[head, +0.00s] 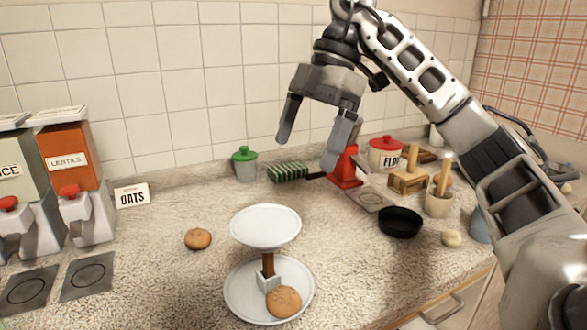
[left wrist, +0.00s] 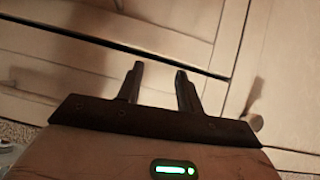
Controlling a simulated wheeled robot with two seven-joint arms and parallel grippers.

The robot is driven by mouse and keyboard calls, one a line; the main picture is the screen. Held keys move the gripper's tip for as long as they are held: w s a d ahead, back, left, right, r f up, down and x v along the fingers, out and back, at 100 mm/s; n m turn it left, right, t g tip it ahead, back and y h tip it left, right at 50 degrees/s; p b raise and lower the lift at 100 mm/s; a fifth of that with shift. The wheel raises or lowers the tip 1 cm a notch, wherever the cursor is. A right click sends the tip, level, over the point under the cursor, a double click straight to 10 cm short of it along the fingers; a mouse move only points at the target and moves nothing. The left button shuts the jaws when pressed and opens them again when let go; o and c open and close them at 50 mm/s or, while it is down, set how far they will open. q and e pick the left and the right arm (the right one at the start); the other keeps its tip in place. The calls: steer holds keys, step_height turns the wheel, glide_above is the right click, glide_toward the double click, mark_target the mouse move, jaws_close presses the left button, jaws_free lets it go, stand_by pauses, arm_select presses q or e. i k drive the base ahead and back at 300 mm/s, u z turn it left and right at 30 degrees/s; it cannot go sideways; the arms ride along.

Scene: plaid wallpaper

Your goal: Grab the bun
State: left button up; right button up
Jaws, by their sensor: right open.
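One round brown bun (head: 198,239) lies on the speckled counter, left of a two-tier white stand (head: 266,226). Another bun (head: 284,301) rests on the stand's lower plate, at its front right. My right gripper (head: 308,152) is open and empty, raised above the back of the counter with its fingers pointing down. It is well above and behind both buns. My left gripper (left wrist: 158,82) shows only in the left wrist view, with its two fingers apart and nothing between them, in front of pale cabinet doors.
Orange lentils dispenser (head: 68,155) and an oats sign (head: 132,196) stand at left. A green-lidded canister (head: 245,163), striped green item (head: 288,172), red stand (head: 345,170), black pan (head: 400,222) and flour jar (head: 385,154) stand behind and right. Counter around the left bun is clear.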

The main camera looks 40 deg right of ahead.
mark_target(197, 238)
steer(key=k, duration=1)
